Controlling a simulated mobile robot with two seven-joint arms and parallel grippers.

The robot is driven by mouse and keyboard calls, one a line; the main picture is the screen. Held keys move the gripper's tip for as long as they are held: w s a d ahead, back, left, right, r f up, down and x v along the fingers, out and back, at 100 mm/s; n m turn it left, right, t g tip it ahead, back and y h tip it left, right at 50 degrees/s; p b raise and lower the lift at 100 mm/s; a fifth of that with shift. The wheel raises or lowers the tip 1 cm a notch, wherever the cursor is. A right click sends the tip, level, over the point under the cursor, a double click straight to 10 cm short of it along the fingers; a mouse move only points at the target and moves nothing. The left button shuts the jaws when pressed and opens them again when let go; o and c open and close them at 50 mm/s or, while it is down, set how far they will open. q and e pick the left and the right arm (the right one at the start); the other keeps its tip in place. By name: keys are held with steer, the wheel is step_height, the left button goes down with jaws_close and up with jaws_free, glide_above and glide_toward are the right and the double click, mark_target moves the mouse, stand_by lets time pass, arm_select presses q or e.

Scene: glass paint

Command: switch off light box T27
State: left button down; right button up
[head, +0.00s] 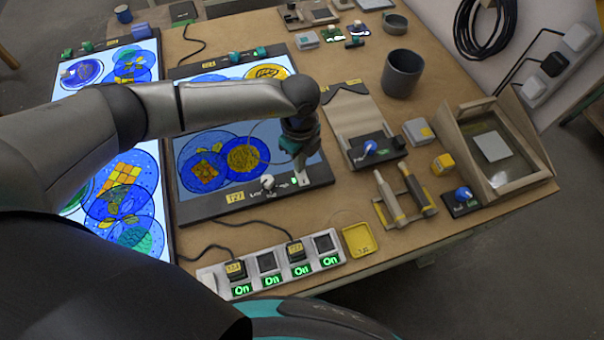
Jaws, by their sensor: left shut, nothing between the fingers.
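Light box T27 (185,213) lies at the middle of the table, its yellow T27 tag on the dark front rim. Blue and yellow round glass pieces (215,160) lie on its panel, which looks duller than the bright panel at left. A pale knob (267,182) and a small green light show on the front rim. My left gripper (302,181) is shut and empty, pointing down at the right part of that rim, close to the green light. I cannot tell whether it touches. My left forearm hides the panel's back part. My right gripper is not in view.
A power strip (208,276) with several green On displays and two tagged plugs stands in front. A yellow tray (359,240), brushes on a rest (390,200) and a dark cup (402,73) stand to the right. Another lit box (140,165) lies left.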

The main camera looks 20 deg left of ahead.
arm_select(q)
steer(key=shift+f+b, duration=0.35)
steer(key=shift+f, duration=0.2)
step_height(320, 180, up, 7)
steer(key=p, duration=0.6)
steer(key=shift+r+p, duration=0.1)
steer(key=shift+p, duration=0.3)
steer(key=shift+s, duration=0.1)
stand_by(0.4)
